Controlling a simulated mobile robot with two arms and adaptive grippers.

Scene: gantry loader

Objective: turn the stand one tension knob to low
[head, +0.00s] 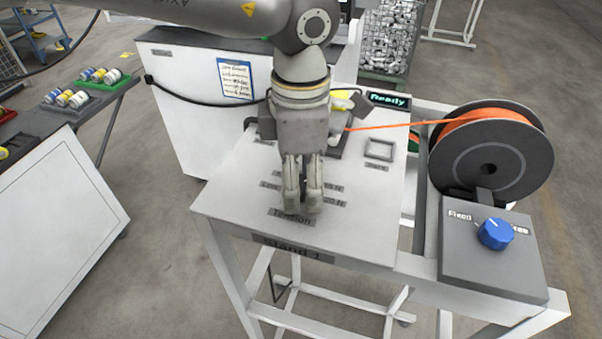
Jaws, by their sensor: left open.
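The stand one (230,205) is a white-topped bench with a "Stand 1" plate on its front edge. A "Tension" label (291,217) lies near that edge, with small dark labels to either side above it, too small to read surely. My left gripper (303,205) points down over this spot, its fingers open with a narrow gap. The tension knob is hidden behind the gripper, so its setting and any contact with the fingers cannot be seen. My right gripper is not in view.
A grey box with a blue knob (495,233) sits at the right, below a dark spool (490,160) of orange cable. The cable runs left past a "Ready" display (388,100). A white cabinet (190,120) stands behind. A side table (35,120) holds coloured spools.

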